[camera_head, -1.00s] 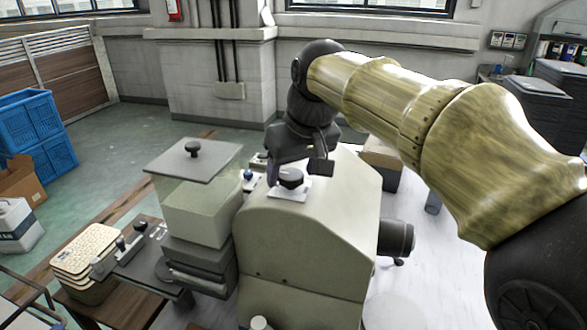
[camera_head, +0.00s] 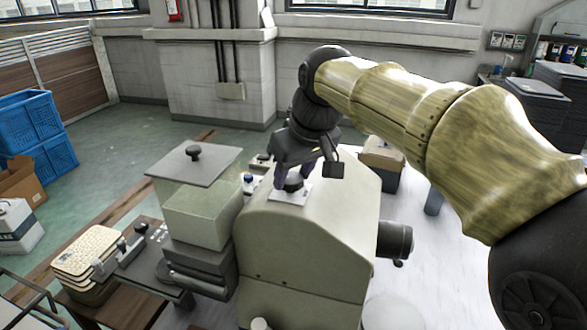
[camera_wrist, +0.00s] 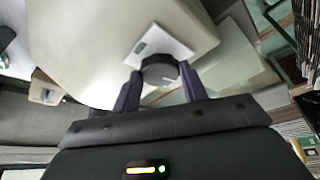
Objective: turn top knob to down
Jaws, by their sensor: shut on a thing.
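The top knob (camera_head: 293,184) is a round black knob on a white plate (camera_head: 302,195) on top of the cream machine housing (camera_head: 305,245). My gripper (camera_head: 296,178) is over the plate, with a finger on each side of the knob. In the wrist view the knob (camera_wrist: 158,70) sits between the two fingertips of my gripper (camera_wrist: 158,84), and the jaws are shut on it. A white mark shows on the knob's face. The fingers partly hide the knob in the head view.
Left of the housing stands a clear box (camera_head: 203,215) with a dark lid and small knob (camera_head: 193,152). A blue-topped knob (camera_head: 248,178) is close to my gripper's left. A dark cylinder (camera_head: 395,240) juts from the housing's right side.

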